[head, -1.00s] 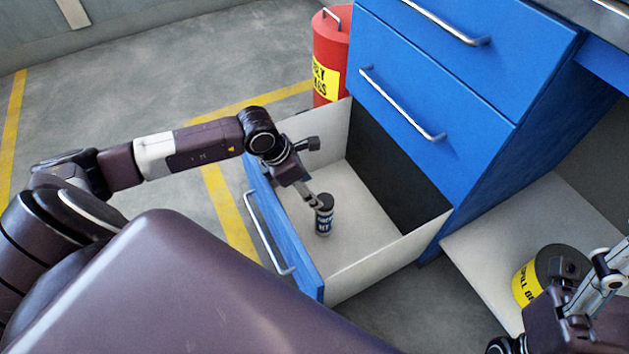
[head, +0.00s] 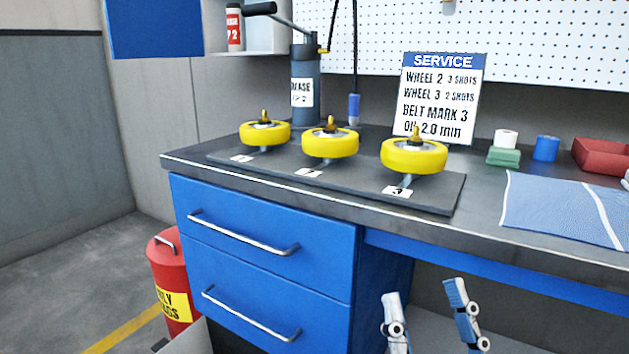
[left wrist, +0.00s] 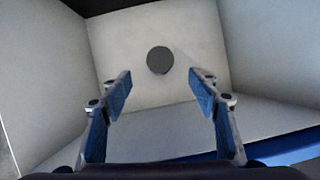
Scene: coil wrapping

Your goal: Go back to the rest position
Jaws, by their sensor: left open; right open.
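In the left wrist view my left gripper (left wrist: 160,82) is open and empty, with its two blue-padded fingers spread wide. Beyond the fingertips, a small can shows as a dark round top (left wrist: 160,60) on the pale floor of the open drawer (left wrist: 60,80). The can is apart from both fingers. My right gripper (head: 424,292) is open and empty at the bottom of the head view, fingers upward, in front of the space under the bench.
The bench (head: 480,230) carries three yellow wheels (head: 330,143) on a dark plate, a grease pump (head: 305,90), a service sign (head: 440,95) and a blue cloth (head: 565,208). Closed blue drawers (head: 260,250) are below. A red bin (head: 170,275) stands left.

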